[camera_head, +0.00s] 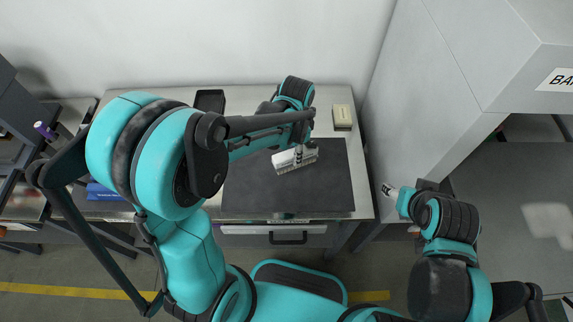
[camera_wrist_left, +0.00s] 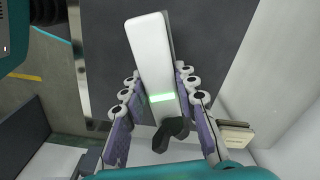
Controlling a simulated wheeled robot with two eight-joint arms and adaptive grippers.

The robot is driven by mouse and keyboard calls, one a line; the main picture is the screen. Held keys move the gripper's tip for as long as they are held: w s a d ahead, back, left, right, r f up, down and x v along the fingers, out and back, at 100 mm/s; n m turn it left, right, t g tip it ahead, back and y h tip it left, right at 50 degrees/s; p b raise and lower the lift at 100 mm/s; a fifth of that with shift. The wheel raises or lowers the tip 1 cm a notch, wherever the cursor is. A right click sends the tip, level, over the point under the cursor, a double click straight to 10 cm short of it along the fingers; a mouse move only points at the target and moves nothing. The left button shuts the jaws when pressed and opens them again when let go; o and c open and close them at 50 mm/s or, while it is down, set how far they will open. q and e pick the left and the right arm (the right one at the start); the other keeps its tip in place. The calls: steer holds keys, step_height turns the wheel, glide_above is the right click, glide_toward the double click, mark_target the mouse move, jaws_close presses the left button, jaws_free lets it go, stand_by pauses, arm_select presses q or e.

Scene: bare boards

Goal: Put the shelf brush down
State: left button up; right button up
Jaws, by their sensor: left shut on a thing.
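The shelf brush (camera_head: 293,160), pale with a row of short bristles along its near edge, is over the middle of the dark mat (camera_head: 245,192). My left gripper (camera_head: 299,149) is shut on it from above. In the left wrist view the brush's long white body (camera_wrist_left: 148,55) lies between the two fingers of my left gripper (camera_wrist_left: 158,95). I cannot tell whether the bristles touch the mat. My left arm hides part of the table behind the brush. My right gripper (camera_head: 390,190) is off the table's right side, apart from everything; its jaws are too small to read.
A cream block (camera_head: 342,116) stands at the table's back right; it also shows in the left wrist view (camera_wrist_left: 235,137). A dark tray-like thing (camera_head: 210,99) is at the back left. A grey cabinet wall (camera_head: 420,100) rises to the right. The mat's front and right are clear.

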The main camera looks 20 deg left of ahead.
arm_select(q)
steer(key=shift+s+a+f+b, duration=0.2)
steer(key=shift+a+f, duration=0.2)
steer(key=shift+a, duration=0.15)
steer(key=shift+s+a+f+b, duration=0.1)
steer(key=shift+s+a+f, duration=0.05)
steer(key=shift+a+f, duration=0.35)
step_height(320, 180, down, 4)
steer(key=shift+r+b, duration=0.15)
steer(key=shift+b, duration=0.75)
steer(key=shift+r, duration=0.1)
steer(key=shift+f, duration=0.2)
steer(key=o, duration=1)
steer(key=shift+r, duration=0.15)
